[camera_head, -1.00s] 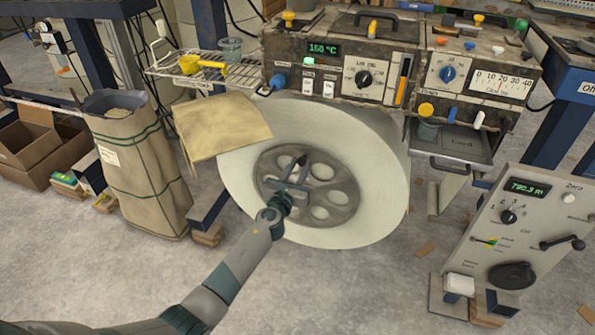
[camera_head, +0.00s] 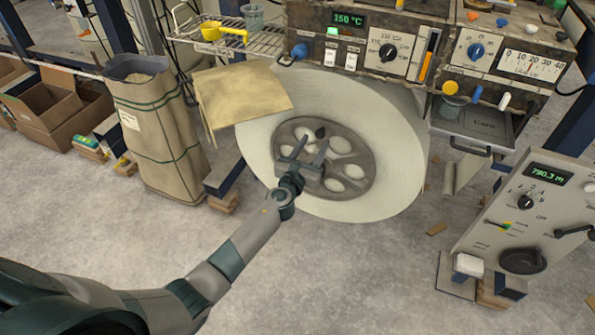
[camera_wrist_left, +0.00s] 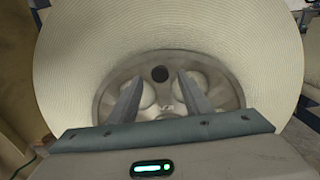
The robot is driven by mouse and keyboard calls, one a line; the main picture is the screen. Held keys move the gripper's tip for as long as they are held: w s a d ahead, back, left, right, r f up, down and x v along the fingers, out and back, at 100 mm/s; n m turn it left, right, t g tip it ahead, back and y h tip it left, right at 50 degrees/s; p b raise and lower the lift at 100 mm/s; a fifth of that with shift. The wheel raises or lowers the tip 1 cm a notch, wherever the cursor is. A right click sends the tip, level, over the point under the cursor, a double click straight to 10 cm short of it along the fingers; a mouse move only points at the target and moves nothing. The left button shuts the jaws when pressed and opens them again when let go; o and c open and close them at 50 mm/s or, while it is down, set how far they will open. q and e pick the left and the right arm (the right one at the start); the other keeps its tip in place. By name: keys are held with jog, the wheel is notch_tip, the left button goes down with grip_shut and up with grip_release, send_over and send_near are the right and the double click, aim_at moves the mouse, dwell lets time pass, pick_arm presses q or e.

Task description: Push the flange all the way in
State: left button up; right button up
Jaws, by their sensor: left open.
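The flange (camera_head: 345,174) is a grey round plate with several holes, set in the middle of a large cream tape roll (camera_head: 402,150) under the machine. In the left wrist view the flange (camera_wrist_left: 225,95) fills the centre, with a dark round hub hole above the middle and the roll (camera_wrist_left: 270,50) around it. My left gripper (camera_head: 311,149) is in front of the flange with its fingers apart and nothing between them. In the left wrist view both fingertips (camera_wrist_left: 158,78) overlap the flange; I cannot tell whether they touch it. My right gripper is not in view.
The machine (camera_head: 365,22) with knobs and displays stands above the roll. A tan sheet (camera_head: 240,95) hangs at its left. A tall sack (camera_head: 160,130) stands further left. A control panel (camera_head: 530,215) stands at the right.

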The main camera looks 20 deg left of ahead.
pick_arm(q)
jog(key=s+p, duration=0.1)
jog(key=s, duration=1.2)
jog(key=shift+s+a, duration=0.2)
jog(key=shift+s, duration=0.05)
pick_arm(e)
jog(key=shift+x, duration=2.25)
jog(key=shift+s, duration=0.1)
